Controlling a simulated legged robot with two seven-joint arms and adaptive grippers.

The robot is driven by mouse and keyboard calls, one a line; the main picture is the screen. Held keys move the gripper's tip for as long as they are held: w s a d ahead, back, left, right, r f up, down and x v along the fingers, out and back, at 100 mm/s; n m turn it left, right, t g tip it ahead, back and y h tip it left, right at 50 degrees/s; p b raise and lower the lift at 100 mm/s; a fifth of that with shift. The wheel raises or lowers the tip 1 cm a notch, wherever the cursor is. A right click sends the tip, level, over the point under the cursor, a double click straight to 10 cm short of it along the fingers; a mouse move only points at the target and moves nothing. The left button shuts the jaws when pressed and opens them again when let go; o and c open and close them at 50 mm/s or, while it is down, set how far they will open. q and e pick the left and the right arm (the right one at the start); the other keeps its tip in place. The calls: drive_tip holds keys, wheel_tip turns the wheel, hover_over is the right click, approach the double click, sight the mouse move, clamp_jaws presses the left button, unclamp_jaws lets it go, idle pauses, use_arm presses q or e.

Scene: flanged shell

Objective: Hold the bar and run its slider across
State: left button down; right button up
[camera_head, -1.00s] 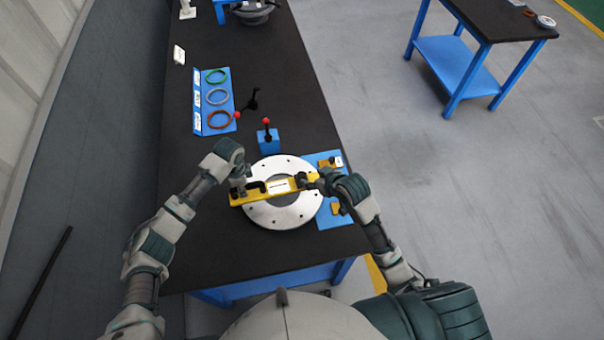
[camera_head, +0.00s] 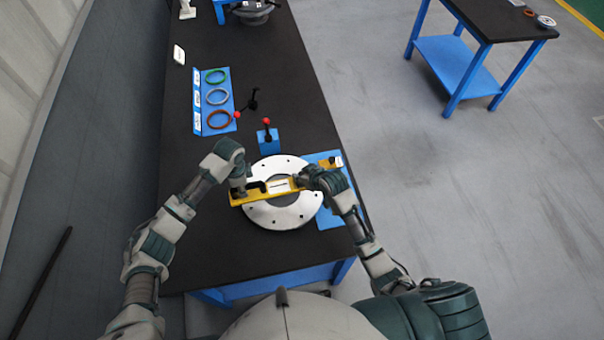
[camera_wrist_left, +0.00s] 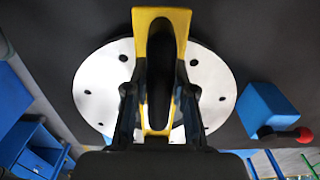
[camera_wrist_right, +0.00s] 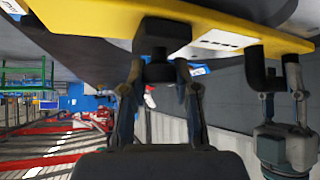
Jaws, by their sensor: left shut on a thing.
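The yellow bar (camera_head: 248,198) lies across the silver flanged ring (camera_head: 268,217) on the dark bench. My left gripper (camera_head: 240,190) is shut on the handle at the bar's left end. The left wrist view shows the handle (camera_wrist_left: 158,75) between its fingers. A dark block, apparently the slider (camera_wrist_right: 160,35), sits on the bar in the right wrist view. My right gripper (camera_wrist_right: 160,70) has its fingers on either side of the block's knob; whether they press on it I cannot tell. In the head view the right hand (camera_head: 303,180) hides the slider.
A blue plate (camera_head: 328,217) lies under the ring's right side. A blue block with a red-knobbed lever (camera_head: 267,140) stands just behind the ring. A blue board with coloured rings (camera_head: 216,97) lies farther back. The bench left of the ring is clear.

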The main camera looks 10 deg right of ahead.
use_arm(q)
drive_tip(key=shift+f, duration=0.1)
use_arm(e)
clamp_jaws()
drive_tip(key=d, duration=0.6)
drive_tip(key=shift+w+d, duration=0.1)
drive_tip(key=shift+d, duration=0.25)
drive_tip(key=o, duration=0.8)
unclamp_jaws()
drive_tip(key=v, duration=1.2)
drive_tip(key=shift+f, duration=0.1)
